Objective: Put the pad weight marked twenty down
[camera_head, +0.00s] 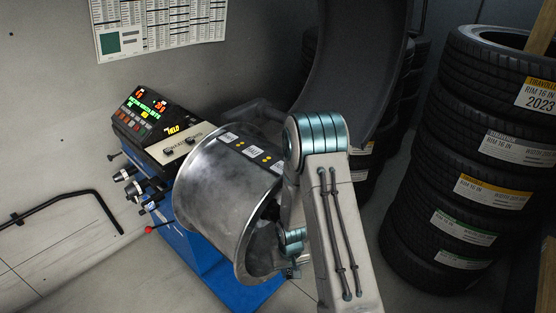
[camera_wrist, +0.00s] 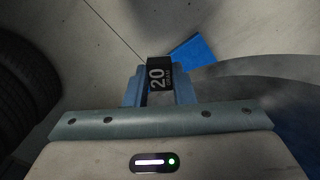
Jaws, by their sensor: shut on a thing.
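My gripper (camera_wrist: 159,92) is shut on a small dark pad weight (camera_wrist: 160,72) marked "20" in white, seen in the wrist view. The weight sits between the two blue fingers, above the floor. In the head view my gripper (camera_head: 294,268) is low, at the open right side of the metal wheel rim (camera_head: 212,190). The weight cannot be made out there. The far fingertips are partly hidden by my arm.
The rim is mounted on a blue balancing machine (camera_head: 198,262) with a lit display panel (camera_head: 150,110). White labels with yellow dots lie along the rim's top. Tyre stacks (camera_head: 480,130) stand at right. A black bent bar (camera_head: 75,195) is at left.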

